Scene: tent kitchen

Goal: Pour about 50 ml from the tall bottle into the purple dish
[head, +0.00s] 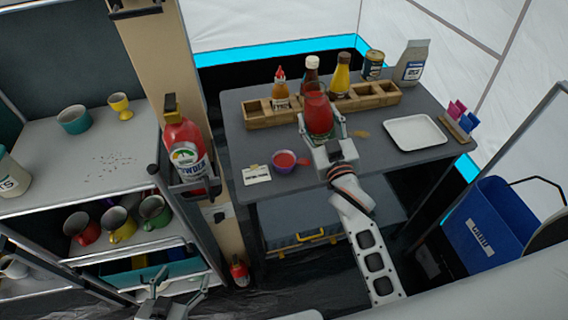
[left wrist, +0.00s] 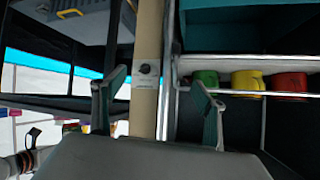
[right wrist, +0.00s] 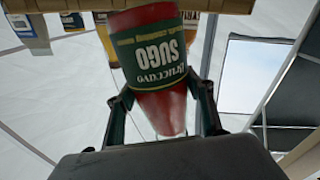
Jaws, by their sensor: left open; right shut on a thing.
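The tall bottle (head: 319,112) is red with a dark green SUGO label. My right gripper (head: 321,130) is shut on it above the table, in front of the wooden rack. In the right wrist view the bottle (right wrist: 155,60) sits between the fingers and looks slightly tilted; its lower-edge end is partly hidden by the gripper. The purple dish (head: 276,168) stands on the table to the left of the bottle, with red content inside. My left gripper (head: 182,281) is open and empty low by the shelves; its spread fingers also show in the left wrist view (left wrist: 157,98).
The wooden rack (head: 381,100) holds several bottles behind the right gripper. A white tray (head: 415,133) lies to the right and a white card (head: 257,174) left of the dish. A red patch (head: 303,161) shows beside the dish. A post with a powder extinguisher (head: 184,148) stands left of the table.

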